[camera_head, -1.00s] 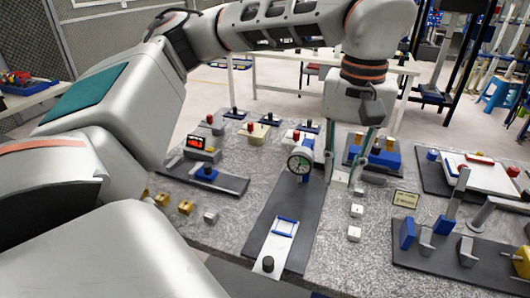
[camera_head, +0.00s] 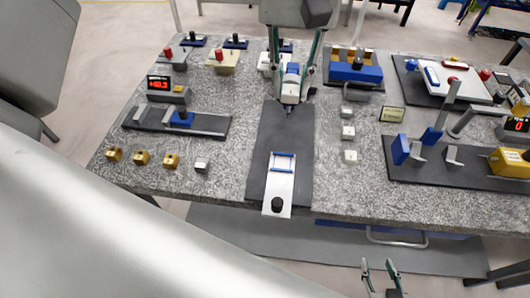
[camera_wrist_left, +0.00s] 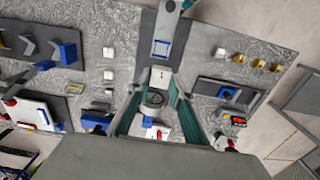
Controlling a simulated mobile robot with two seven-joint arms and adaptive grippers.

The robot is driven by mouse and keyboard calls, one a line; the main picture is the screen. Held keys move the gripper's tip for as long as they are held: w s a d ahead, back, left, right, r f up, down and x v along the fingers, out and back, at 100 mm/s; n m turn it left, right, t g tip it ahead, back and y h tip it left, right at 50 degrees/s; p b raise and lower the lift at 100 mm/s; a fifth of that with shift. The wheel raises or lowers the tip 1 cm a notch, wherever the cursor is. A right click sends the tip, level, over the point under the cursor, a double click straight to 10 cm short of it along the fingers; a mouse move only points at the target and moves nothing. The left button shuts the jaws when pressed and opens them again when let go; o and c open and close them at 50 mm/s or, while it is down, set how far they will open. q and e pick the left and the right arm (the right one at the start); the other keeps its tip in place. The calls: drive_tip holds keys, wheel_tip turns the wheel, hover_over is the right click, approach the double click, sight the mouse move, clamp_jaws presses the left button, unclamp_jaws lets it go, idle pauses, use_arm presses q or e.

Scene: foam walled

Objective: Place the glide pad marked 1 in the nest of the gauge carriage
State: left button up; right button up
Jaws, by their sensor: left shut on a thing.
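The gauge carriage (camera_head: 281,185) is a white plate with a black knob, lying on a dark track (camera_head: 256,150). Its blue-edged nest (camera_head: 283,162) looks empty; the carriage also shows in the left wrist view (camera_wrist_left: 164,30). My left gripper (camera_head: 289,100) is over the far part of the track, beyond the nest. It is shut on a small pale block (camera_wrist_left: 160,76), apparently a glide pad; its mark is too small to read. The dial gauge (camera_wrist_left: 154,98) shows between the fingers in the wrist view. My right gripper (camera_head: 379,265) is open and empty, below the table's front edge.
Several pale blocks (camera_head: 348,132) stand in a column right of the track. Brass blocks (camera_head: 141,158) and a grey one (camera_head: 202,165) are at left. A fixture with blue and grey uprights (camera_head: 450,160) stands right.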

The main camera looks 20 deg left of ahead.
sight(282, 161)
use_arm(q)
drive_tip(key=shift+a+f, duration=0.1)
drive_tip(key=shift+f, duration=0.2)
wheel_tip(282, 161, down, 19)
drive_tip(key=shift+f, duration=0.2)
drive_tip(key=shift+f, duration=0.1)
drive_tip(key=o, duration=0.5)
drive_tip(key=shift+f, duration=0.1)
drive_tip(key=o, duration=0.4)
wheel_tip(282, 161, up, 12)
drive_tip(key=shift+r, duration=0.2)
